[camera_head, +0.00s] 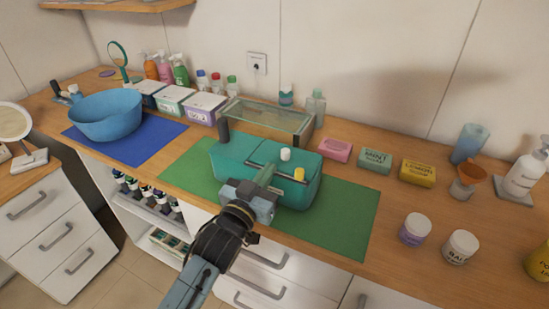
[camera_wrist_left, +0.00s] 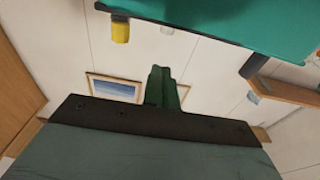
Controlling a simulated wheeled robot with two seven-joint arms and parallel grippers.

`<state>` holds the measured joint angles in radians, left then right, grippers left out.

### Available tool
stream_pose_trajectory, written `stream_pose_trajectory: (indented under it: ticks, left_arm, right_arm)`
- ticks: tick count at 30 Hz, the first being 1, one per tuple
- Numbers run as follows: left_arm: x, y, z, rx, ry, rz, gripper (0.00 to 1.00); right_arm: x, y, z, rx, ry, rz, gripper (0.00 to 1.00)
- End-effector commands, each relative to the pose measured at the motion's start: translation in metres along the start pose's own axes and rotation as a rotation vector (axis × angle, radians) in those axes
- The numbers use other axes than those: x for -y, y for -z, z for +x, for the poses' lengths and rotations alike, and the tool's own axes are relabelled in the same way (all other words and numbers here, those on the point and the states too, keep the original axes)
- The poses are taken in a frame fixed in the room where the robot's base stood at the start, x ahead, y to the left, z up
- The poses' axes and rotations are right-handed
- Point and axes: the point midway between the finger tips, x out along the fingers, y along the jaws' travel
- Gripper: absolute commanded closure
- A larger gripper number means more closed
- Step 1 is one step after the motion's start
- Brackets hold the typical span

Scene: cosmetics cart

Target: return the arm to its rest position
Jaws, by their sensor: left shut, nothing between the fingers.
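My left gripper (camera_head: 266,174) is over the front of a teal case (camera_head: 235,160) on the green mat (camera_head: 345,215). Its fingers are shut and empty; they show as a narrow green pair in the left wrist view (camera_wrist_left: 161,86). I cannot tell whether they touch the case. The teal case also shows at the top of the left wrist view (camera_wrist_left: 235,18). A dark bar crosses the case top, near a white cap (camera_head: 285,154) and a yellow one (camera_head: 299,174). My right gripper is not in view.
A blue bowl (camera_head: 106,113) is on a blue mat (camera_head: 150,146) at left. A glass-topped box (camera_head: 265,115) stands behind the case. Soap boxes (camera_head: 375,160) and jars (camera_head: 415,229) stand at right. White drawers (camera_head: 45,205) are at lower left.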

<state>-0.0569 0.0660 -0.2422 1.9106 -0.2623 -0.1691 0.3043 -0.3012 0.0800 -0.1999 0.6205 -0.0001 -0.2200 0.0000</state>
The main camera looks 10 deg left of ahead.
Motion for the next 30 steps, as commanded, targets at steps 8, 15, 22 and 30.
stream_pose_trajectory:
  ticks: [8,15,22,30]
  left_arm:
    - [0.001,-0.003,-0.011,0.005,0.002,0.000,1.00]
    - [0.017,-0.042,-0.049,0.253,0.076,-0.002,1.00]
    - [0.030,-0.096,-0.142,0.713,0.132,-0.002,1.00]
    - [0.027,-0.117,-0.237,1.097,0.110,0.001,1.00]
  right_arm:
    - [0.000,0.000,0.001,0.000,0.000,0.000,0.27]
    - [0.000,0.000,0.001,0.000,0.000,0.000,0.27]
    - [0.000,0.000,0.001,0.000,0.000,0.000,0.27]
    - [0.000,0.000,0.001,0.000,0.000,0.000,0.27]
